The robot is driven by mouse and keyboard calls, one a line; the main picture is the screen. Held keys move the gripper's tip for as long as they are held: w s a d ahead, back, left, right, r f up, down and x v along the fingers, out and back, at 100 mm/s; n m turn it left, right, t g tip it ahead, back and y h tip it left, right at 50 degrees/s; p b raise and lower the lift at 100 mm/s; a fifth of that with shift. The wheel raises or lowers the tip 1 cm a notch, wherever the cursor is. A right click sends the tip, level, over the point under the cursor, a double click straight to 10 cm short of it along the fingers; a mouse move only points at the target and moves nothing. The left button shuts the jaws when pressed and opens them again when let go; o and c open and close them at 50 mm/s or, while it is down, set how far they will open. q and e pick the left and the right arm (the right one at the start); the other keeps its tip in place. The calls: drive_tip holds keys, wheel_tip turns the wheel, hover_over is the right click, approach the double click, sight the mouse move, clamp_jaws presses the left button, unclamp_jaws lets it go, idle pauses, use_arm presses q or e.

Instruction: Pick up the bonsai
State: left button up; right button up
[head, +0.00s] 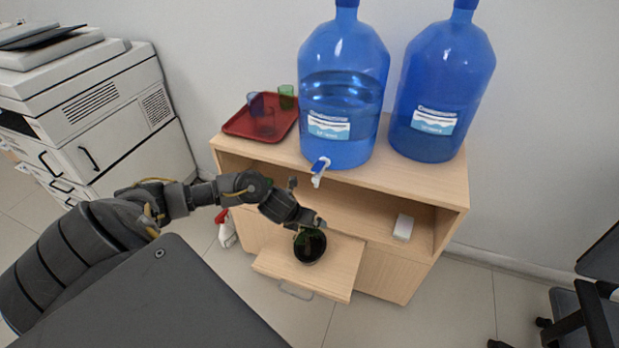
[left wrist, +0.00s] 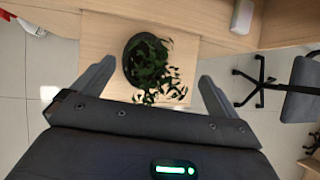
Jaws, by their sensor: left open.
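The bonsai (head: 311,247) is a small green plant in a dark round pot. It stands on the pulled-out wooden board (head: 338,272) at the front of the cabinet. In the left wrist view the bonsai (left wrist: 150,66) lies ahead, between the two fingers. My left gripper (head: 307,222) is open just above the plant, and its fingers (left wrist: 155,80) show on both sides of the foliage, apart from it. The gripper partly covers the plant in the head view. My right gripper is not in view.
Two large blue water bottles (head: 343,95) (head: 440,95) stand on the cabinet top; one has a tap (head: 319,170). A red tray (head: 250,124) with cups is at the left. A white box (head: 403,227) lies on the shelf. A printer (head: 110,110) stands left, a chair (head: 585,310) right.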

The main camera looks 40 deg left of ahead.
use_arm(q)
drive_tip(key=shift+x, duration=0.9)
drive_tip(key=x, duration=0.4)
drive_tip(key=shift+s+a+f, duration=0.1)
drive_tip(key=shift+f, duration=0.2)
drive_tip(key=shift+r, duration=0.15)
drive_tip(key=c, duration=2.1)
